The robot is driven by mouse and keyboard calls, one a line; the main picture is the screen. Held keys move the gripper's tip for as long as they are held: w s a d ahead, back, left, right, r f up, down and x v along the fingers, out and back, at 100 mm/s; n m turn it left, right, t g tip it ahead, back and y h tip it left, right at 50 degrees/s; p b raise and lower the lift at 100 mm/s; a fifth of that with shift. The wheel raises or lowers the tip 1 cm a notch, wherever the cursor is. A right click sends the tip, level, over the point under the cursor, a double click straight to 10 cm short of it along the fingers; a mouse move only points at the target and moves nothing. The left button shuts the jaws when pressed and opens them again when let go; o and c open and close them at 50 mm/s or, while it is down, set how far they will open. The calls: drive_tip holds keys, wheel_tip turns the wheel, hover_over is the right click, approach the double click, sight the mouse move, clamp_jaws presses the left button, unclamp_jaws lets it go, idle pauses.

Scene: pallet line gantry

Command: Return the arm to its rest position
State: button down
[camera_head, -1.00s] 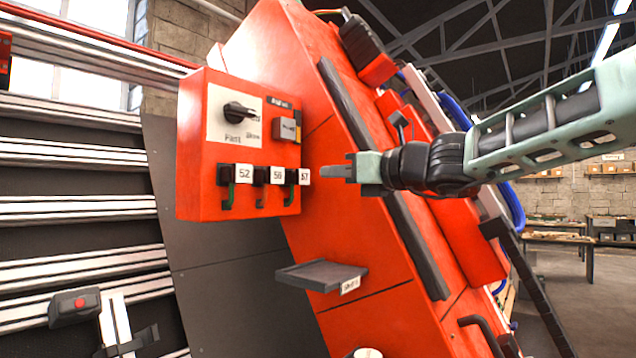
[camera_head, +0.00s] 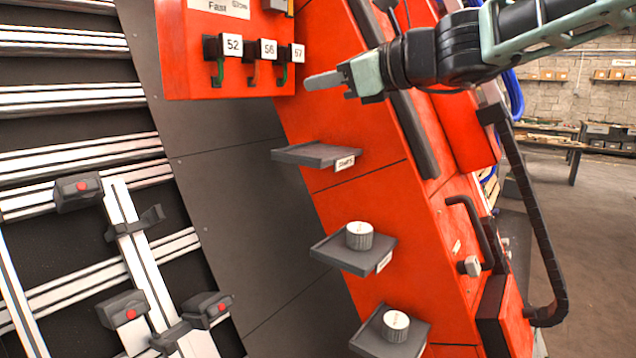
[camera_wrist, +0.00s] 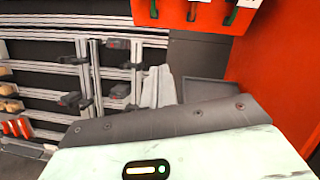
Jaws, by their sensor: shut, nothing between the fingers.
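My gripper (camera_head: 325,81) shows in the head view at the upper middle, on the end of my arm that comes in from the upper right. Its fingers are shut and empty and point left. They are in front of the red machine panel (camera_head: 330,120), just right of the red control box (camera_head: 180,60) with hooks labelled 52, 56 and 57. I cannot tell the exact gap, but nothing appears held.
Below my gripper are small grey shelves: an empty one (camera_head: 318,154), one with a knob-like cylinder (camera_head: 359,236), and a lower one with another cylinder (camera_head: 395,325). A slatted rail frame with clamps (camera_head: 122,308) stands at left. Open floor (camera_head: 600,240) lies at right.

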drive_tip(key=s+f+n+g+h+b, duration=0.1)
drive_tip(key=s+f+n+g+h, duration=0.25)
drive_tip(key=s+f+n, duration=0.6)
drive_tip(key=s+f+n+g+h+b, duration=0.1)
drive_tip(key=s+f+n+g+h, duration=0.4)
drive_tip(key=s+f, duration=0.75)
drive_tip(key=s+d+f+n+h+b, duration=0.1)
drive_tip(key=s+d+f+n+h, duration=0.1)
drive_tip(key=s+d+f+n, duration=0.3)
drive_tip(key=s+d+f+n+h, duration=0.2)
drive_tip(key=s+d+f+n, duration=0.3)
drive_tip(key=d+f+n, duration=0.3)
wheel_tip(320, 180, down, 3)
drive_tip(key=shift+r+n+b, duration=0.1)
drive_tip(key=shift+n+b, duration=0.25)
drive_tip(key=shift+n, duration=0.5)
drive_tip(key=shift+h, duration=0.25)
